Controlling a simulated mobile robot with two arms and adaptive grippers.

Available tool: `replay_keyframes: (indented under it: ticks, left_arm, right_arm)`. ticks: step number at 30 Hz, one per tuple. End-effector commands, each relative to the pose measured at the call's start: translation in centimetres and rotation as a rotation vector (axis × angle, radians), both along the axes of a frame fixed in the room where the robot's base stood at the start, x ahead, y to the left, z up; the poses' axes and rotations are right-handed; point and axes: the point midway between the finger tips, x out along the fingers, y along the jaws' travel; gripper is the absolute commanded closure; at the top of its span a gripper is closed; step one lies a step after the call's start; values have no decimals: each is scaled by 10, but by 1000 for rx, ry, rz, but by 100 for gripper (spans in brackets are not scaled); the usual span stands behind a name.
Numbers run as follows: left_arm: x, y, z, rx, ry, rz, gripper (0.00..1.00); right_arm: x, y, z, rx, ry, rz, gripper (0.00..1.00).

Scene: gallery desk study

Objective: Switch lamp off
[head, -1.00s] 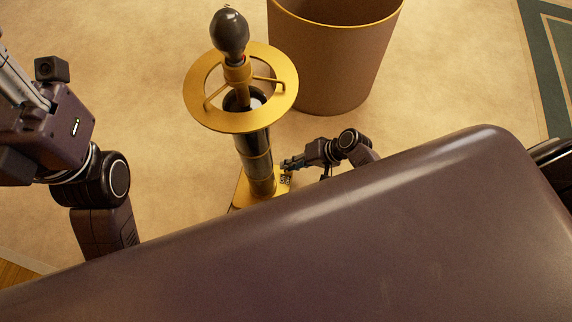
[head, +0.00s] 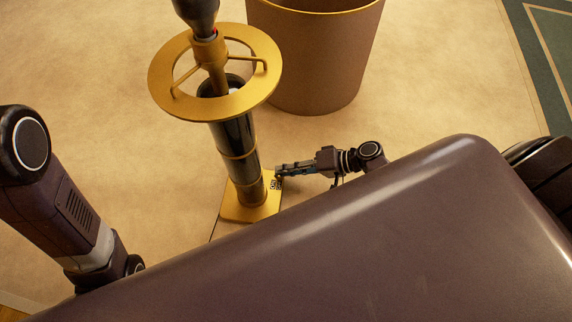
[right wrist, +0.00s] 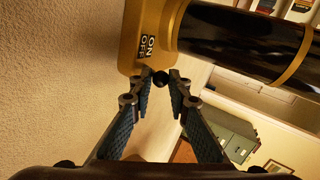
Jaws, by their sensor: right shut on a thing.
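The floor lamp (head: 238,135) has a dark column with gold bands, a gold ring at the top and a flat gold base (head: 245,212). Its dark grey bulb (head: 198,12) looks unlit and is cut off by the top edge. My right gripper (head: 280,172) is at the base's right side. In the right wrist view, its fingertips (right wrist: 161,82) are closed on a small dark switch knob (right wrist: 160,78) at the base edge. An ON/OFF label (right wrist: 148,47) is beside the knob. My left arm shows at the left, but its gripper does not.
A large brown bin (head: 315,60) with a gold rim stands behind and right of the lamp. A green-bordered rug (head: 550,50) is at the far right. A dark green box (right wrist: 232,138) shows in the right wrist view.

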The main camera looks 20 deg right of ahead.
Motion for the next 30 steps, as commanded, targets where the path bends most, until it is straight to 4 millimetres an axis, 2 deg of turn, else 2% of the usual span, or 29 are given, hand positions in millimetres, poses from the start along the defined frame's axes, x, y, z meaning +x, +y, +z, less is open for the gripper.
replay_keyframes:
  ticks: [7, 8, 13, 26, 30]
  left_arm:
    - [0, 0, 0, 0, 0, 0, 60]
    - [0, 0, 0, 0, 0, 0, 60]
    - [0, 0, 0, 0, 0, 0, 60]
    - [0, 0, 0, 0, 0, 0, 60]
    - [0, 0, 7, 0, 0, 0, 60]
  right_arm:
    - [-1, 2, -2, -1, 3, 1, 100]
    - [-1, 2, -2, -1, 3, 1, 83]
    - [-1, 1, -2, -1, 3, 1, 65]
    - [-1, 0, -1, -3, 2, 1, 65]
    - [0, 1, 2, -16, 10, 2, 65]
